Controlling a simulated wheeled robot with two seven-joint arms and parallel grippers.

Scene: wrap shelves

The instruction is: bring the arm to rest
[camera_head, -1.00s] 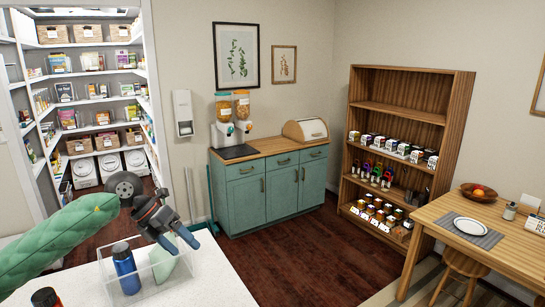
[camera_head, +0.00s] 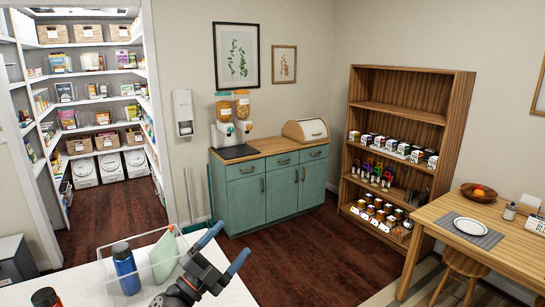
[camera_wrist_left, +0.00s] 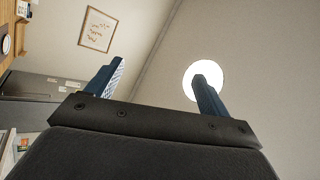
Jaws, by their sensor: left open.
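My left gripper (camera_head: 226,248) is at the bottom of the head view, over the white counter's right part, just right of a clear bin. Its two blue fingers are spread apart with nothing between them. In the left wrist view the open fingers (camera_wrist_left: 155,80) point at the wall and ceiling, and a round white light shows behind one finger. The green-sleeved part of my left arm is out of the head view. My right gripper is not in view.
The clear bin (camera_head: 143,262) on the white counter (camera_head: 85,285) holds a blue bottle (camera_head: 126,267) and a pale green item (camera_head: 164,255). Beyond are a teal cabinet (camera_head: 245,203), a wooden shelf (camera_head: 400,105) and a table (camera_head: 480,250).

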